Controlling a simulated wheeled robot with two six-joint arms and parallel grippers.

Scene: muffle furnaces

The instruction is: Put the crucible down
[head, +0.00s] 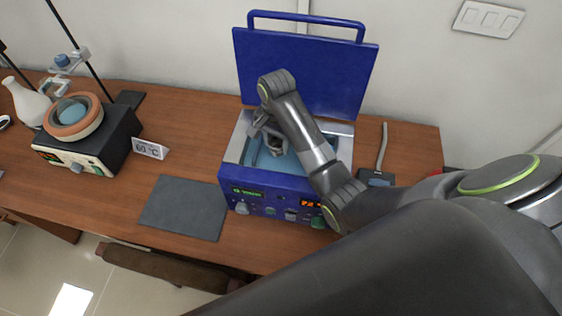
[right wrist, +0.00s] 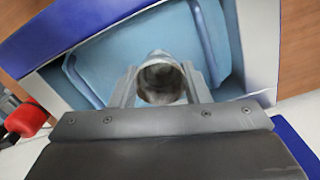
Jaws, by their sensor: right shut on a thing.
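The crucible (right wrist: 161,80) is a small grey cup with a dark inside. It shows between the two fingers of my right gripper (right wrist: 158,90) in the right wrist view. In the head view my right gripper (head: 266,138) is over the opening of the blue furnace (head: 268,192) and mostly covers the crucible. The gripper is shut on the crucible. The furnace's light blue chamber lies below; I cannot tell whether the crucible touches its floor. The furnace lid (head: 305,72) stands open behind. My left gripper is not in view.
A dark grey mat (head: 184,207) lies bare on the wooden table, left of the furnace. Farther left are a hot plate with a bowl (head: 75,115) and a 60 °C sign (head: 150,148). A dark device (head: 376,178) sits right of the furnace.

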